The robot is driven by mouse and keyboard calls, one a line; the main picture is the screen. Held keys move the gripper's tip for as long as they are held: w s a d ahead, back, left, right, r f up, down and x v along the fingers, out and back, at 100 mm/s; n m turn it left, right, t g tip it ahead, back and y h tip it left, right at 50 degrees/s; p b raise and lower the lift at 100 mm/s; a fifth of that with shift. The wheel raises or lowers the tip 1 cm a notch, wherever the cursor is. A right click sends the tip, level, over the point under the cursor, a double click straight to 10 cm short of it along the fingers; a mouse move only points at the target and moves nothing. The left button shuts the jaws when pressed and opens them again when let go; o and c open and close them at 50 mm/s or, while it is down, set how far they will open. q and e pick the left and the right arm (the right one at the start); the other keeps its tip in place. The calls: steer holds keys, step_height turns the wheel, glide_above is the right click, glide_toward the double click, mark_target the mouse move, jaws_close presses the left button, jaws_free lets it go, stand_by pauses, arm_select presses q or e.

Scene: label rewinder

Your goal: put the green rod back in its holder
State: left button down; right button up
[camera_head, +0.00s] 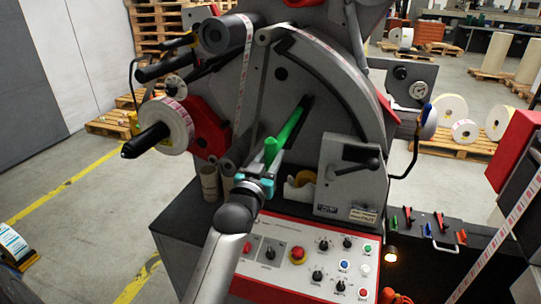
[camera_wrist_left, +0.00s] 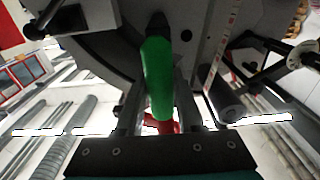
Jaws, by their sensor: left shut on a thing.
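My left gripper (camera_head: 276,156) is shut on the green rod (camera_head: 290,128) in front of the grey machine face. In the head view, the rod slants up and away, its far end beside a dark slot (camera_head: 307,103). In the left wrist view, the rod (camera_wrist_left: 157,75) stands between the two fingers of the gripper (camera_wrist_left: 157,108), its far end against a dark round part (camera_wrist_left: 157,25). I cannot tell whether the rod sits inside that part or only overlaps it. I cannot tell for sure which part is the holder. My right gripper is not in view.
A control panel (camera_head: 310,262) with knobs lies below the gripper. A grey block with a black lever (camera_head: 352,178) is close on the right. A label roll (camera_head: 164,126) on a spindle sticks out at left. A dark tool rack (camera_head: 425,262) stands at lower right.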

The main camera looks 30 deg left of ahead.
arm_select(q)
steer(key=shift+f, duration=0.35)
stand_by(0.4)
steer(key=shift+c, duration=2.3)
jaws_free()
steer(key=shift+f, duration=0.1)
steer(key=b+v, duration=0.2)
steer(key=v, duration=1.3)
steer(key=shift+s, duration=0.1)
